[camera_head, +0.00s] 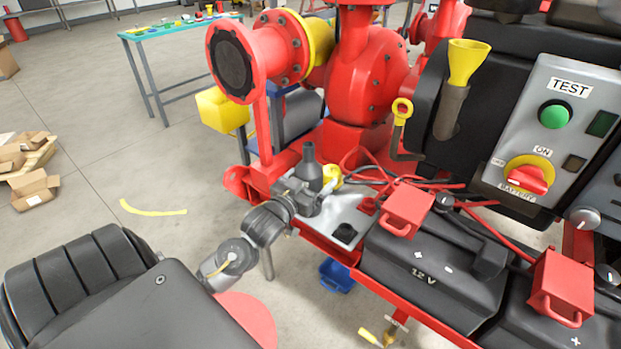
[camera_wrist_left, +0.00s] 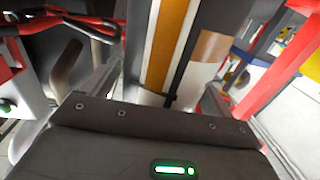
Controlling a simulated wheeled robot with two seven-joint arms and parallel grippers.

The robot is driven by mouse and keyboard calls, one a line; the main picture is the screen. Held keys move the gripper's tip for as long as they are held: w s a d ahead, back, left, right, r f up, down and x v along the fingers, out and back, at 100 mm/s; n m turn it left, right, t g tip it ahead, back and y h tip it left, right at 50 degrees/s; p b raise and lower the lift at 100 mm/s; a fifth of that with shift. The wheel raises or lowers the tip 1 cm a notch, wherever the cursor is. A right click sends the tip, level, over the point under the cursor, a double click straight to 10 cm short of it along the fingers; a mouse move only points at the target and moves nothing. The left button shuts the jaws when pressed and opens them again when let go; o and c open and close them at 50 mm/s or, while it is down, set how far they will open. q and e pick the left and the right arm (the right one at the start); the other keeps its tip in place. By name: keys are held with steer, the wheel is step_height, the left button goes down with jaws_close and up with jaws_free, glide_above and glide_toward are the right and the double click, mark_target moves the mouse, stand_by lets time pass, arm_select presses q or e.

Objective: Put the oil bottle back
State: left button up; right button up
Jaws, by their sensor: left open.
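The oil bottle (camera_head: 310,166) is dark grey with a narrow spout and stands upright at the left end of the skid. Its lower part is hidden behind my left gripper (camera_head: 303,196). In the left wrist view, a dark body with an orange and white stripe, which looks like the bottle (camera_wrist_left: 165,45), rises between the fingers of my left gripper (camera_wrist_left: 160,90). The jaws are open around it. I cannot tell whether they touch it. My right gripper is not in view.
Right of the bottle are a bare metal plate (camera_head: 346,217), a yellow cap (camera_head: 331,177), red cables and a black battery (camera_head: 430,268). The red pump (camera_head: 360,80) rises behind. A yellow funnel (camera_head: 467,62) and control panel (camera_head: 550,130) stand at right. Floor at left is mostly open.

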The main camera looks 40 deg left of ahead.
arm_select(q)
steer(key=shift+r, duration=0.1)
steer(key=s+d, duration=0.1)
steer(key=s, duration=1.1)
steer(key=s+d+f+g, duration=0.2)
steer(key=f+g, duration=0.2)
steer(key=f, duration=0.8)
steer(key=s+d+f+g, duration=0.15)
steer(key=f+g, duration=0.25)
steer(key=f, duration=0.8)
steer(key=s+d+f+m+g+h, duration=0.1)
steer(key=s+d+f+g, duration=0.2)
steer(key=f, duration=0.6)
steer(key=s+d+f+m+g+h, duration=0.1)
steer(key=s+d+f+m+g, duration=0.1)
steer(key=s+d+f+g, duration=0.2)
steer(key=s+d+f, duration=0.3)
steer(key=s+f, duration=0.2)
steer(key=shift+d, duration=0.35)
steer(key=shift+s, duration=0.1)
